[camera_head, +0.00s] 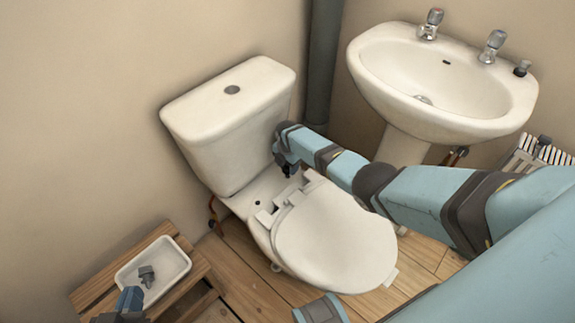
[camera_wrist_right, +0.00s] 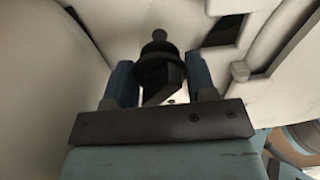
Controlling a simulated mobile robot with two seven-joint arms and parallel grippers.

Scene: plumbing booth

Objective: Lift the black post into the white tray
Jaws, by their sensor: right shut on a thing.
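My right gripper (camera_head: 286,163) is at the back of the toilet bowl, just in front of the cistern. In the right wrist view it is shut on a black post (camera_wrist_right: 156,62), which has a round knob at its top and sits between the two blue fingers. In the head view the post is mostly hidden by the gripper. The white tray (camera_head: 127,281) is at lower left, with a dark grey post-like piece (camera_head: 147,274) inside it. My left gripper (camera_head: 128,302) shows only partly at the tray's near edge; its jaws cannot be made out.
The tray rests on a slatted wooden stand (camera_head: 92,292). The toilet seat lid (camera_head: 335,236) is down, and the cistern (camera_head: 228,125) stands behind it. A basin (camera_head: 440,85) with two taps and a small dark knob (camera_head: 522,68) is at upper right. A grey pipe (camera_head: 322,60) runs up the corner.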

